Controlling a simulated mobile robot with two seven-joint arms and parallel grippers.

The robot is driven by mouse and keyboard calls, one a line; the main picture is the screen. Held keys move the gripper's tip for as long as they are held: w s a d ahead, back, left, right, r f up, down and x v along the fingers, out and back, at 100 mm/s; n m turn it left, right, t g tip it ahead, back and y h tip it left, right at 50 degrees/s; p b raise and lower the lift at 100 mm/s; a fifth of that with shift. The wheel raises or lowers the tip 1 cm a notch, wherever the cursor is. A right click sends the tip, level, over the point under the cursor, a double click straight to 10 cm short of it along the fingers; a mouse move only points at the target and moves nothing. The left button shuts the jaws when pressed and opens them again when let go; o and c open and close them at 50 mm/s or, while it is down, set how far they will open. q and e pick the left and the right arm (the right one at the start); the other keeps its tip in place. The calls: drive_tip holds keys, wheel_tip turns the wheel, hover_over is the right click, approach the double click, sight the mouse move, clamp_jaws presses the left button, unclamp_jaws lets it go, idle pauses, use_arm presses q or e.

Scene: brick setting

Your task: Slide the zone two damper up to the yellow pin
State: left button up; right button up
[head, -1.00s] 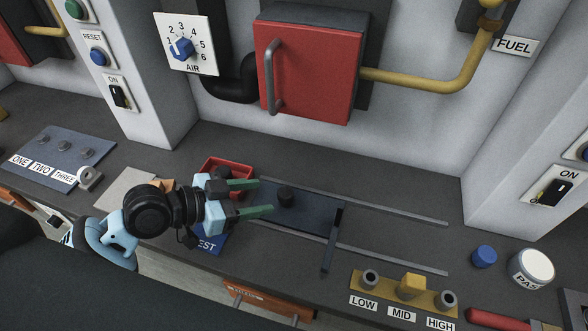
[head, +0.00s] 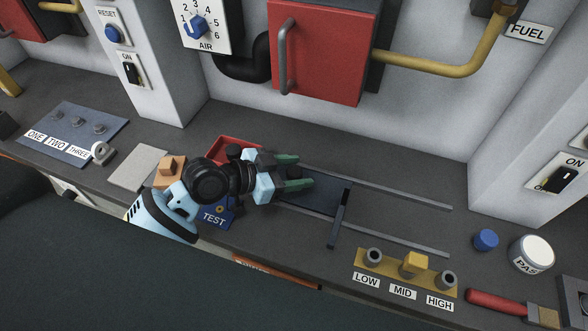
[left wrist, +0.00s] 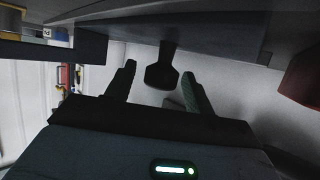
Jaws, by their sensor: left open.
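The damper is a dark blue plate (head: 330,194) lying between two metal rails on the bench, with a dark crossbar (head: 338,219) at its right end. A dark knob (left wrist: 162,72) stands on the plate, seen between the fingertips in the left wrist view. In the head view it is mostly hidden by the gripper. My left gripper (head: 303,172) is open, its green-padded fingers reaching over the plate's left part on either side of the knob. The yellow pin (head: 414,262) sits at MID on a yellow strip, right of the crossbar. My right gripper is out of view.
The rails (head: 400,240) run clear to the right of the plate. A red tray (head: 232,150) and a blue TEST block (head: 214,216) lie beside my wrist.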

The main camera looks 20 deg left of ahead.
use_arm(q)
clamp_jaws()
drive_tip(key=shift+w, duration=0.1)
idle(0.3)
drive_tip(key=shift+d, duration=0.1)
